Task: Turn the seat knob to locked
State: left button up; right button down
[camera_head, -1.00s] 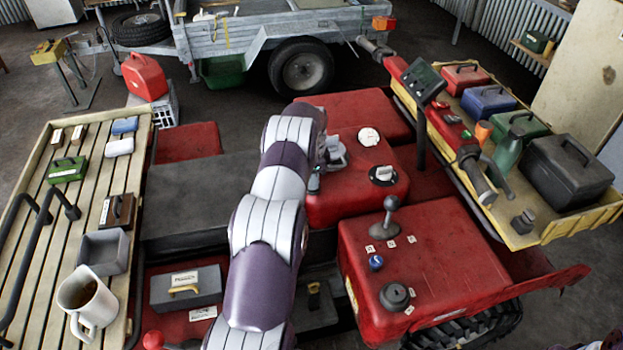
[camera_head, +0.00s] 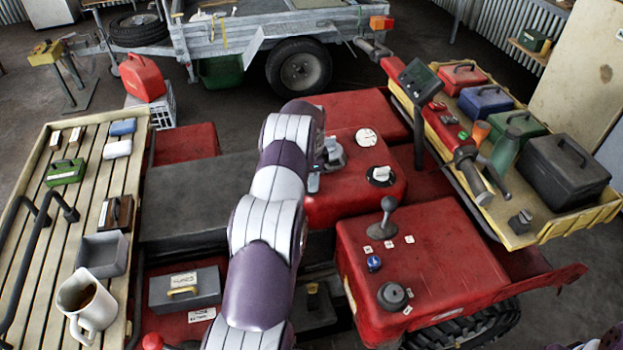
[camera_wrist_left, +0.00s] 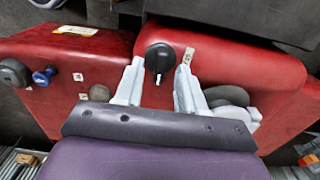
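A round black knob (camera_wrist_left: 158,58) with a pale pointer mark toward the bottom of the picture shows on the red bodywork (camera_wrist_left: 235,60) in the left wrist view. A small pale label (camera_wrist_left: 187,55) is right beside it. My left gripper (camera_wrist_left: 159,66) is open, with one pale finger on each side of the knob. I see gaps between fingers and knob, and cannot tell the depth between them. In the head view my left gripper (camera_head: 332,155) is over the red bodywork, and my arm hides much of the area below it.
A blue knob (camera_head: 374,263), a black knob (camera_head: 392,296) and a grey-topped lever (camera_head: 386,218) stand on the red panel at right. A slatted rack with a mug (camera_head: 86,302) is at left.

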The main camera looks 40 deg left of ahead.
notch_tip(320, 180, up, 11)
jog(key=p, duration=1)
